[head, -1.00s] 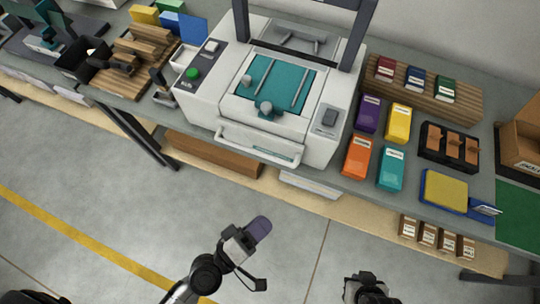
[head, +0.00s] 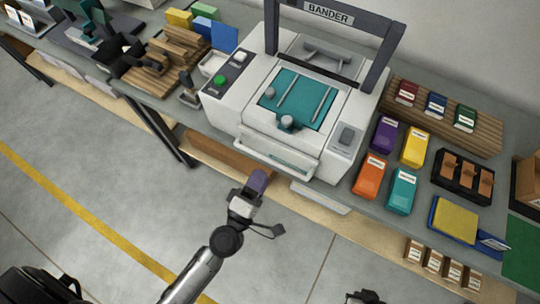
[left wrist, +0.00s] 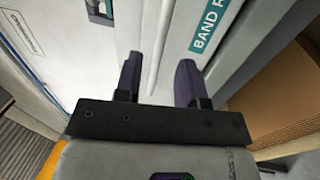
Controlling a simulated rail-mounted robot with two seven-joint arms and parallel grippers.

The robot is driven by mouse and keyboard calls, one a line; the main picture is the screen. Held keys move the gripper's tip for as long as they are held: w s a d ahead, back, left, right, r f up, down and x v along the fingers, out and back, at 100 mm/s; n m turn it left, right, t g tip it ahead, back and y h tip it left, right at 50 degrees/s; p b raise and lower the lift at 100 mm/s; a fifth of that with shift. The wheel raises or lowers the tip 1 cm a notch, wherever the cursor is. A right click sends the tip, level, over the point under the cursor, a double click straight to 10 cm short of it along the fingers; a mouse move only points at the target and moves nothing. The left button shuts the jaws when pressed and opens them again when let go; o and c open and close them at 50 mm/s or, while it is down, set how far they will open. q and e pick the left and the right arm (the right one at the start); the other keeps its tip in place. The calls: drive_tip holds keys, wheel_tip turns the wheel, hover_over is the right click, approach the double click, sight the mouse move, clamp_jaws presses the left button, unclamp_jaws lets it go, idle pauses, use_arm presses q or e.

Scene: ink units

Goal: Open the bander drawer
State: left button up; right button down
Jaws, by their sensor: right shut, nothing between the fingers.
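The bander (head: 338,100) is a white machine with a dark arch and a teal top, standing on the bench. Its drawer front (head: 262,146) is low on the near side, with a pale bar handle (head: 275,160); no open gap shows. My left gripper (head: 258,182) is just in front of and below the handle. In the left wrist view, its dark fingers (left wrist: 158,82) are apart, and a pale bar runs up between them. I cannot tell whether they touch it. A teal "BAND" label (left wrist: 212,28) is beside it. My right gripper (head: 365,298) is mostly cut off at the bottom edge.
Green and white buttons (head: 221,80) are on the bander's left panel. Purple, yellow, orange and teal boxes (head: 371,176) stand on the bench to the right. A lower shelf (head: 230,157) runs under the bench. The floor (head: 120,190) in front is clear.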

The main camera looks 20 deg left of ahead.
sight(270, 160)
use_arm(q)
drive_tip(key=shift+p+x, duration=0.7)
drive_tip(key=shift+x, duration=2.1)
clamp_jaws()
